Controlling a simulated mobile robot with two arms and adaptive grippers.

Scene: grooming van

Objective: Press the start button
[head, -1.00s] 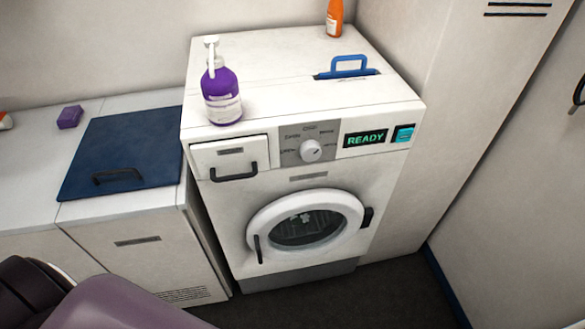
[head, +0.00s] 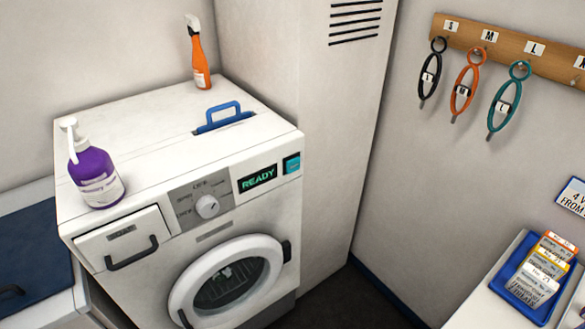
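The white washing machine (head: 120,240) stands at the left of the head view, with its round door (head: 176,296) closed. A teal square button (head: 292,163) sits at the right end of its front panel. Beside the button, a dark display (head: 257,179) reads READY in green. A round white dial (head: 207,206) is left of the display. Neither of my grippers shows in the head view.
A purple pump bottle (head: 95,178), an orange spray bottle (head: 198,56) and a blue handle (head: 224,116) are on the machine's top. A tall cabinet (head: 335,110) stands right of it. A blue tray (head: 503,291) with cards is at lower right. Loops hang from a wooden rack (head: 508,44).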

